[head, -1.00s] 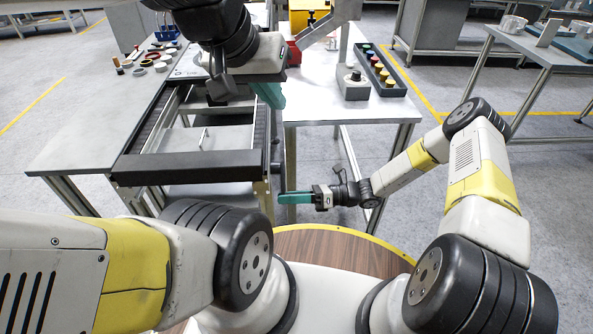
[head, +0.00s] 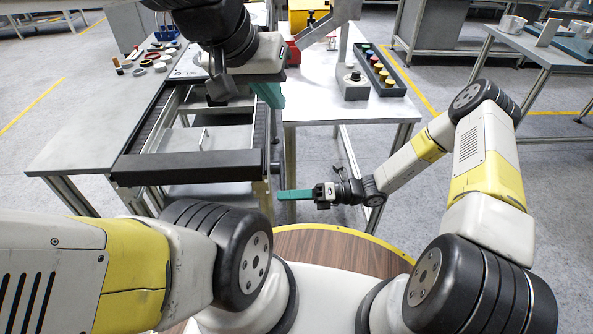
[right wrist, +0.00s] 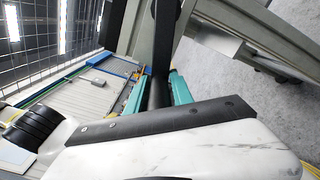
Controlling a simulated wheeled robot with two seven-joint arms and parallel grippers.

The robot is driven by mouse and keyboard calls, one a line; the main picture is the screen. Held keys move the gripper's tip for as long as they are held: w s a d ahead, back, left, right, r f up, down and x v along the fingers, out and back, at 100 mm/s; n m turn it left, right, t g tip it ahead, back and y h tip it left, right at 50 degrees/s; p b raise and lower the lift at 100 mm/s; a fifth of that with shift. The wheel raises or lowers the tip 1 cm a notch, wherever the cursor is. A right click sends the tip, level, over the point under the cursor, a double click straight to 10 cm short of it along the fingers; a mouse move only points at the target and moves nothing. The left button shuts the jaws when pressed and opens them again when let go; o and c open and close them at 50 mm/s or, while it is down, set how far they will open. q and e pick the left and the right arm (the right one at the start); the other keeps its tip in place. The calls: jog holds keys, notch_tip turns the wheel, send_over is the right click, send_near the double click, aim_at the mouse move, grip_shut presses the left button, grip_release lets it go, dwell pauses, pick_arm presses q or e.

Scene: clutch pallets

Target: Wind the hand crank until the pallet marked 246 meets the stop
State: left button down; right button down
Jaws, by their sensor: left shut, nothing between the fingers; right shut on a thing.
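The conveyor frame (head: 200,165) with a black end bar stands left of centre in the head view. A flat grey plate (head: 178,140) shows between its rails, but I can read no number on it and cannot tell whether it is pallet 246. The stop is not distinguishable. My right gripper (head: 296,195) is low, beside the frame's near right corner. In the right wrist view its teal fingers are shut on a black upright handle (right wrist: 156,93), which looks like the crank's handle. My left gripper (head: 268,95) is shut and empty above the frame's right rail.
A control box (head: 353,85) and a tray of coloured buttons (head: 380,70) stand on the right table. Several small round parts (head: 152,63) lie on the left table. A red part (head: 291,52) sits behind my left gripper.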

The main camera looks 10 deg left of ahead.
jog(key=shift+w+r, duration=0.1)
jog(key=shift+r, duration=0.2)
jog(key=c, duration=1.4)
grip_release()
jog(key=shift+o, duration=0.7)
jog(key=shift+f, duration=0.15)
jog(key=v, duration=0.7)
jog(key=shift+d, duration=0.4)
jog(key=shift+w, duration=0.15)
